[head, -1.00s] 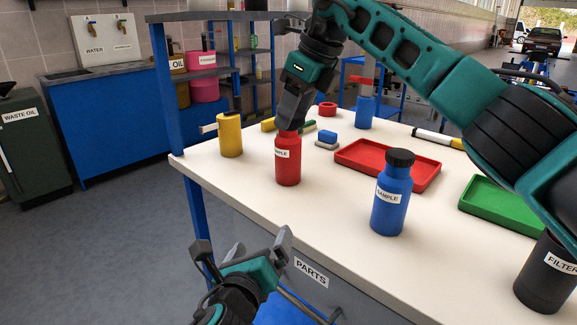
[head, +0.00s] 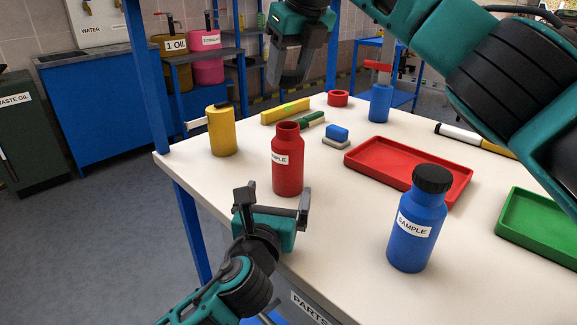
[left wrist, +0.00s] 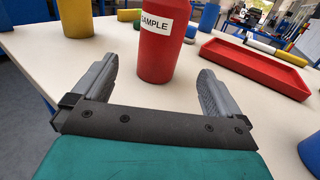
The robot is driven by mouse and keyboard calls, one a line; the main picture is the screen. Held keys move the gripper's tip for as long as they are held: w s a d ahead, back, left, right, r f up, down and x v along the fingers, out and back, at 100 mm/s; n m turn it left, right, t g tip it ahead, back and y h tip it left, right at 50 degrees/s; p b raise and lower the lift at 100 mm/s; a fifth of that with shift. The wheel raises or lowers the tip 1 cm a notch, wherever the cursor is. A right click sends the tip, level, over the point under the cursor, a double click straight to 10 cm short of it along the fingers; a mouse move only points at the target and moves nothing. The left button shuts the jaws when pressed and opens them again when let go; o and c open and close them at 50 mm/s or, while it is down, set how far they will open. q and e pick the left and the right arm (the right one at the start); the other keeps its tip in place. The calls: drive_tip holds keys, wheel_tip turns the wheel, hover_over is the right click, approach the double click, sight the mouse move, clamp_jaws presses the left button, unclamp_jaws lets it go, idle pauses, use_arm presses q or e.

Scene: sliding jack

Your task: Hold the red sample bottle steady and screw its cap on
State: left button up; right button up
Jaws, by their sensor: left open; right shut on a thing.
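The red sample bottle (head: 288,165) stands upright on the white table with its mouth open. In the left wrist view the bottle (left wrist: 158,45) stands ahead, centred beyond my finger gap. My left gripper (head: 274,196) is open and empty, low in front of the bottle at the table's near edge, not around it. My right gripper (head: 289,80) is up above the bottle, clear of its mouth. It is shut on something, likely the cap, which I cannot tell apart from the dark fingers.
A black-capped blue bottle (head: 418,225) stands to the right. A red ring (head: 338,98) and small blocks lie behind the bottle.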

sight(289, 163)
use_arm(q)
drive_tip(key=shift+w, duration=0.15)
drive_tip(key=w, duration=0.4)
drive_tip(key=w+d, duration=0.1)
drive_tip(key=w, duration=0.2)
drive_tip(key=w+d, duration=0.1)
drive_tip(key=w, duration=0.3)
drive_tip(key=shift+w+d, duration=0.2)
drive_tip(key=shift+w, duration=0.1)
drive_tip(key=shift+c, duration=0.3)
drive_tip(key=c, duration=1.4)
drive_tip(key=shift+c, duration=0.2)
use_arm(e)
drive_tip(key=shift+f, duration=2.5)
drive_tip(key=shift+f, duration=0.9)
drive_tip(key=shift+f, duration=0.6)
